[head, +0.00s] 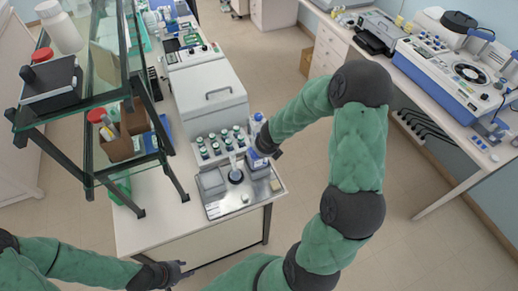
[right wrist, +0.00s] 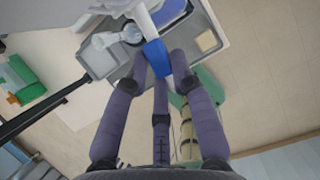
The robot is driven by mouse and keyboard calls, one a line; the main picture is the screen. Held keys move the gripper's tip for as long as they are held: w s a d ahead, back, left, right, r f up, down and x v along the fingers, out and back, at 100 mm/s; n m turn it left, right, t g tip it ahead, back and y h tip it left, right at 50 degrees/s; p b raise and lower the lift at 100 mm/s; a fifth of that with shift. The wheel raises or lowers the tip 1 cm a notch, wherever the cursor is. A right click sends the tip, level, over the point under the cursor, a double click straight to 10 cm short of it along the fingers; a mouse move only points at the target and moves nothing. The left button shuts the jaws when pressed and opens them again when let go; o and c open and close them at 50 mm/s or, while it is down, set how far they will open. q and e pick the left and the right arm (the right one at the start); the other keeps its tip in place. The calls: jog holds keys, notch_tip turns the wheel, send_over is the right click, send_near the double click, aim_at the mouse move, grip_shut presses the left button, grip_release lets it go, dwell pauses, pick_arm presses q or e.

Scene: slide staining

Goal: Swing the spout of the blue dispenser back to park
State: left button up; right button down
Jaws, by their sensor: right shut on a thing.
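The blue dispenser (head: 257,162) stands at the right rear of a metal tray (head: 225,208) on the bench end. My right gripper (head: 268,146) reaches it from the right. In the right wrist view, the fingers of my right gripper (right wrist: 161,72) are closed around a blue part of the dispenser (right wrist: 157,55), joined to a pale part above it. My fingers and arm hide some of the dispenser, and the spout's exact angle is unclear. My left gripper (head: 182,270) hangs apart, low in front of the bench; its finger opening is too small to judge.
A clear glass vessel (head: 235,175) stands on the tray, left of the dispenser. Several capped bottles (head: 216,146) stand in a rack behind. A glass shelf unit (head: 110,80) rises at the left. The floor (head: 395,225) on the right is clear.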

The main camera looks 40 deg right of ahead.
jog(key=shift+s+d+n, duration=0.2)
jog(key=shift+d+n, duration=0.25)
jog(key=shift+n, duration=0.05)
jog(key=shift+p, duration=0.3)
jog(key=c, duration=1.2)
grip_release()
jog(key=shift+o, duration=1.1)
jog(key=shift+w+d, duration=0.1)
jog(key=v, duration=1.2)
jog(key=shift+d, duration=0.15)
jog(key=shift+f, duration=0.1)
